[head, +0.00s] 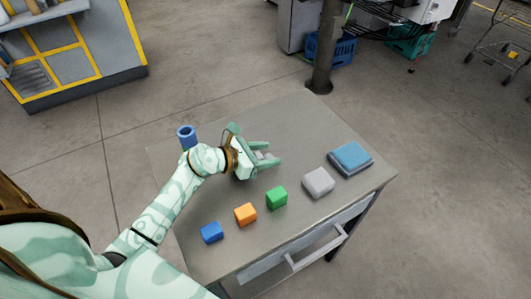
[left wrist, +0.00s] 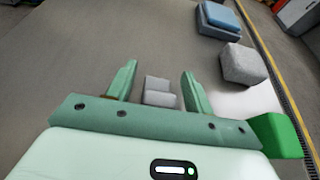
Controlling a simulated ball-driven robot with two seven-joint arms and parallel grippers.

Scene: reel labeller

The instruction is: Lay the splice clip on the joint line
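My left gripper (head: 272,156) is over the table's middle with its fingers spread. In the left wrist view the open gripper (left wrist: 159,75) has a small grey two-part piece (left wrist: 160,91) between its fingers, with a gap on each side. In the head view that grey piece (head: 262,155) is partly hidden by the fingers. It may be the splice clip, but I cannot be sure. I cannot make out a joint line. My right gripper is not in view.
On the grey table (head: 300,130) a row holds a blue block (head: 212,232), orange block (head: 245,214), green block (head: 277,197) and grey block (head: 318,182). A blue-topped grey slab (head: 350,158) lies at the right. A blue hollow cylinder (head: 187,137) stands at the left edge.

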